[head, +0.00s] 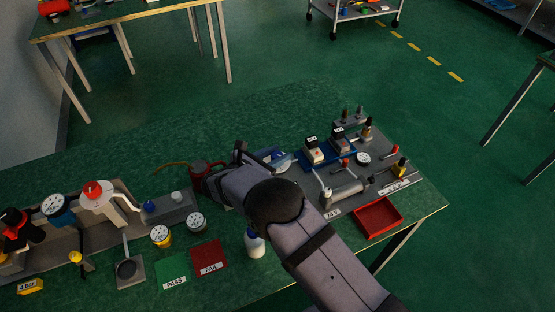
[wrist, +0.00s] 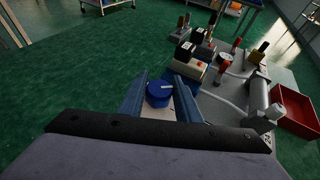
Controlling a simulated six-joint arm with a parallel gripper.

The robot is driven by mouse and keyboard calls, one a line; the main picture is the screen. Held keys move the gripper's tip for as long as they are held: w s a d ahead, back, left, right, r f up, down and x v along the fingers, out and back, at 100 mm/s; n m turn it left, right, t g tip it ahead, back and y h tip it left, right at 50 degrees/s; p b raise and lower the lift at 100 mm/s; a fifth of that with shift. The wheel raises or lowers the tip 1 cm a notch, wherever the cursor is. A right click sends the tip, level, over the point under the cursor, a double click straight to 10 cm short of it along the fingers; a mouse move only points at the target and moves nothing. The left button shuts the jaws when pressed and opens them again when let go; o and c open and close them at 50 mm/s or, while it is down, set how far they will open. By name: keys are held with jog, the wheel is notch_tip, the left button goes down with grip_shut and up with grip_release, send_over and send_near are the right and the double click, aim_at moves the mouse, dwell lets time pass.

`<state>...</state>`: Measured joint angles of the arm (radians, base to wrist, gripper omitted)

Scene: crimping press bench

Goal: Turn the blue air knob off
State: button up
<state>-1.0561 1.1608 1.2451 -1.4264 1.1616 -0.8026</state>
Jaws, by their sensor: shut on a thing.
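The blue air knob (wrist: 159,94) is a round blue cap with a small white mark near its upper right edge. It sits between the two blue-grey fingers of my gripper (wrist: 159,100) in the wrist view, and the gripper is shut on it. In the head view, my arm reaches across the bench from the lower right, with my gripper (head: 272,157) low over the bench's middle. The knob cannot be made out clearly there because the arm and fingers cover that spot.
Two small press units (head: 314,151) on a blue base stand just right of my gripper. A red tray (head: 378,217) lies at the right front. A red can (head: 200,178) stands close on the left. PASS (head: 174,271) and FAIL (head: 209,258) mats and a white bottle (head: 254,243) lie in front.

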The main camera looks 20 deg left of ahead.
aim_at(278, 154)
jog(key=shift+f+m+g+h+b, duration=0.2)
jog(key=shift+m+h+b, duration=0.4)
jog(key=shift+b, duration=0.5)
jog(key=shift+f+m+g+h+b, duration=0.15)
jog(key=shift+m+h+b, duration=0.4)
jog(key=shift+b, duration=0.55)
jog(key=shift+r+m+g+h+b, duration=0.15)
jog(key=shift+m+g+h+b, duration=0.15)
jog(key=shift+b, duration=0.4)
jog(key=shift+r+m+g+h+b, duration=0.25)
jog(key=shift+m+h+b, duration=0.25)
jog(key=shift+b, duration=0.55)
jog(key=o, duration=1.1)
jog(key=shift+c, duration=0.2)
jog(key=shift+r, duration=0.1)
notch_tip(278, 154, up, 10)
jog(key=shift+f, duration=0.1)
